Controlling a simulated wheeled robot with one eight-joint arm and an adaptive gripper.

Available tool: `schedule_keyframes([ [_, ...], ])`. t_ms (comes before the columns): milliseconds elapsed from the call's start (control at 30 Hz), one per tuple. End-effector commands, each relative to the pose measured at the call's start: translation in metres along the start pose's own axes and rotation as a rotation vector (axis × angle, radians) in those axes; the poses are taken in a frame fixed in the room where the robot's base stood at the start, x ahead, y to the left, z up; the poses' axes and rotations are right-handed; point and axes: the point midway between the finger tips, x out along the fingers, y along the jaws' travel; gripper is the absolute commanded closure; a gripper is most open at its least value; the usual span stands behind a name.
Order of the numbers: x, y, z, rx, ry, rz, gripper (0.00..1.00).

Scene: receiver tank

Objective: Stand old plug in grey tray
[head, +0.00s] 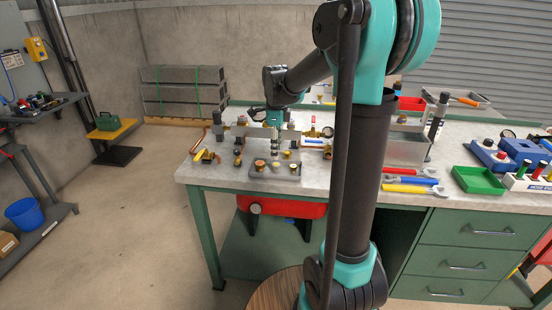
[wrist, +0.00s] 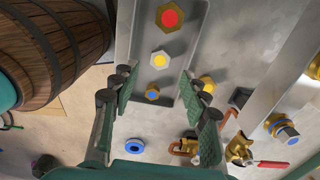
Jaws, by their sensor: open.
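The grey tray (head: 275,175) lies on the bench top, with several small brass plugs on it. In the wrist view the tray (wrist: 135,40) holds a red-topped hex plug (wrist: 169,17), a yellow-topped one (wrist: 160,60) and a blue-topped one (wrist: 152,92) in a row. I cannot tell which is the old plug. My gripper (wrist: 157,88) is open, its green pads on either side of the blue-topped plug, with visible gaps to it. In the head view my gripper (head: 275,145) is above the tray, partly covering what lies behind it.
A blue ring (wrist: 135,145), a brass fitting (wrist: 207,83) and a red-handled brass valve (wrist: 243,152) lie close by. A pipe with a blue-ended fitting (wrist: 283,129) runs at right. Wrenches (head: 410,181), a metal box (head: 405,150) and a green bin (head: 480,180) stand farther right.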

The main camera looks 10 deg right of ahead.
Motion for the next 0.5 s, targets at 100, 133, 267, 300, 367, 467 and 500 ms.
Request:
schedule_keyframes([
  [100, -0.025, 0.0, 0.0, 0.0, 0.0, 0.0, 0.55],
  [133, -0.031, 0.0, 0.0, 0.0, 0.0, 0.0, 0.55],
  [267, -0.051, 0.0, 0.0, 0.0, 0.0, 0.0, 0.55],
  [300, -0.056, 0.0, 0.0, 0.0, 0.0, 0.0, 0.55],
  [367, -0.061, 0.0, 0.0, 0.0, 0.0, 0.0, 0.55],
  [467, -0.066, 0.001, -0.001, -0.007, -0.001, -0.001, 0.55],
  [500, -0.066, 0.003, -0.002, -0.023, -0.002, -0.004, 0.55],
])
